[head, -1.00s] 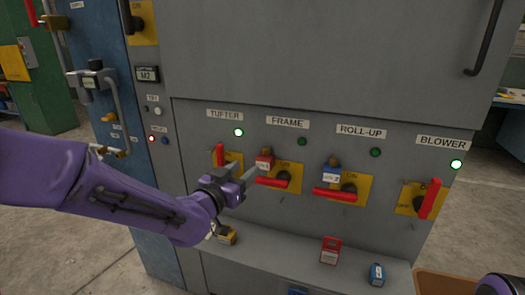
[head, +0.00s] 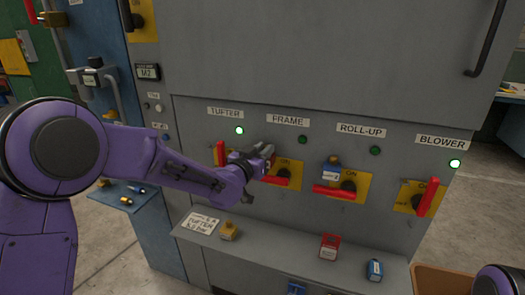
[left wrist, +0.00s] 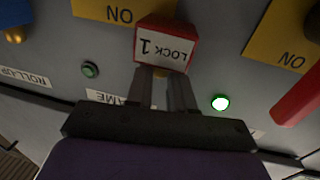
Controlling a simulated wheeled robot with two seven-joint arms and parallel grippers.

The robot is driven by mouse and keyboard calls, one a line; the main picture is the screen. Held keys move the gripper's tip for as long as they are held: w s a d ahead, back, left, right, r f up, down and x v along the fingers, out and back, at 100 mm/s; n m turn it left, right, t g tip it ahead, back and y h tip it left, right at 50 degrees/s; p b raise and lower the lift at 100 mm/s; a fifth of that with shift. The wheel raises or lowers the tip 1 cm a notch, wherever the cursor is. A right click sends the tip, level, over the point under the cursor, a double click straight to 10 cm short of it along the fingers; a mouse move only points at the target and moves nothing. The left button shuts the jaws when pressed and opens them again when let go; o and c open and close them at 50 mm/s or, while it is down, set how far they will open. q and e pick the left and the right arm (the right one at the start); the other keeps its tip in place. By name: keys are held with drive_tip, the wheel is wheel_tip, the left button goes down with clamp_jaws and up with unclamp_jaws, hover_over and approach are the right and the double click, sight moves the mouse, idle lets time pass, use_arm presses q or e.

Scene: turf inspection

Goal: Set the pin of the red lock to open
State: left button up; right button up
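The red lock (left wrist: 165,45), with a white LOCK 1 label, shows upside down in the left wrist view. In the head view it is mostly hidden by my left gripper (head: 268,150) at the FRAME switch. My left gripper (left wrist: 163,88) has its two fingers apart, with their tips at the lock's edge. I cannot tell whether they touch it. The pin's setting is not clear. The FRAME switch's red handle (head: 276,180) lies roughly level. Part of my right arm shows at the lower right; its gripper is out of view.
A blue lock (head: 332,168) hangs at the ROLL-UP switch. The TUFTER handle (head: 220,153) stands close left of my gripper. The shelf (head: 270,248) below holds a yellow lock (head: 229,231), a red item (head: 328,246) and a blue item (head: 375,269). TUFTER and BLOWER lamps are lit.

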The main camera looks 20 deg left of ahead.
use_arm(q)
clamp_jaws()
drive_tip(key=shift+r+p, duration=0.75)
drive_tip(key=shift+r, duration=0.25)
drive_tip(key=shift+f, duration=0.1)
drive_tip(key=o, duration=0.7)
unclamp_jaws()
drive_tip(key=shift+o, duration=0.2)
